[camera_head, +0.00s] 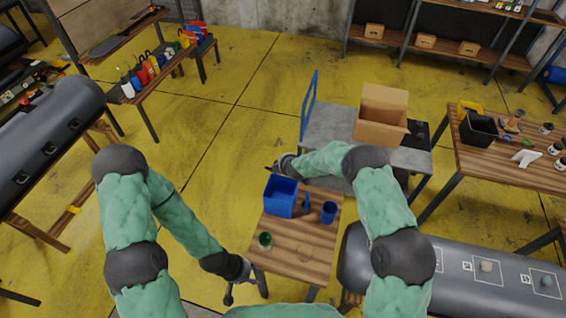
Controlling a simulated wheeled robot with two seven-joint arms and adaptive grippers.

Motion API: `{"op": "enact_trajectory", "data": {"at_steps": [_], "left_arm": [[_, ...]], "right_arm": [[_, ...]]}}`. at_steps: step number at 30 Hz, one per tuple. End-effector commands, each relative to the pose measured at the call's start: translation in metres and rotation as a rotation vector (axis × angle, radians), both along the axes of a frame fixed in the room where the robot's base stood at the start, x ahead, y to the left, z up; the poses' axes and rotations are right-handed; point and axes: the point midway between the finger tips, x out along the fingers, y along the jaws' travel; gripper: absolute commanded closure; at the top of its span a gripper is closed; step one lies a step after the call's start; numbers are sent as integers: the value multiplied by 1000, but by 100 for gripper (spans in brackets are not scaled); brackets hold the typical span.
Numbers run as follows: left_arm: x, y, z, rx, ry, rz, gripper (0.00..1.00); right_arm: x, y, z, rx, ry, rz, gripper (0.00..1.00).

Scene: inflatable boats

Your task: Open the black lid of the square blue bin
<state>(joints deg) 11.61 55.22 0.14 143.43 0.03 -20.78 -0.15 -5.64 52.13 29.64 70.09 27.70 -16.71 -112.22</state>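A square blue bin (281,197) stands at the back left of a small wooden table (290,262) in front of me. Its top looks open and blue inside; I cannot make out a black lid on it. My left gripper (236,290) hangs low beside the table's front left corner, apart from the bin. My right gripper (272,168) is behind the bin, past the table's back edge, with its forearm crossing from the right. Both grippers are small and dark, and their finger opening is unclear. I see nothing held in either.
A blue cup (329,212), a small blue item (306,202) and a green cup (265,240) share the small table. Behind is a cart (326,122) with an open cardboard box (381,118). A grey inflatable tube (455,272) lies close on the right.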

Motion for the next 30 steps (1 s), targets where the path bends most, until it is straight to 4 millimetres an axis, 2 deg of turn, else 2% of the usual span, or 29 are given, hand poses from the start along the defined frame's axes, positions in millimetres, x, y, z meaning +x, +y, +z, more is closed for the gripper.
{"op": "enact_trajectory", "data": {"at_steps": [1, 11, 12, 13, 30], "left_arm": [[0, 0, -1, 0, 0, 0, 60], [0, 0, -1, 0, 0, 0, 60], [0, 0, -1, 0, 0, 0, 60], [0, 0, -1, 0, 0, 0, 60], [0, 0, -1, 0, 0, 0, 60]], "right_arm": [[17, -11, 13, -9, -45, -24, 100], [17, -12, 13, -7, -44, -25, 100], [17, -12, 13, -7, -44, -25, 80], [17, -11, 13, -7, -44, -25, 71], [11, -8, 6, -5, -29, -22, 70]]}}
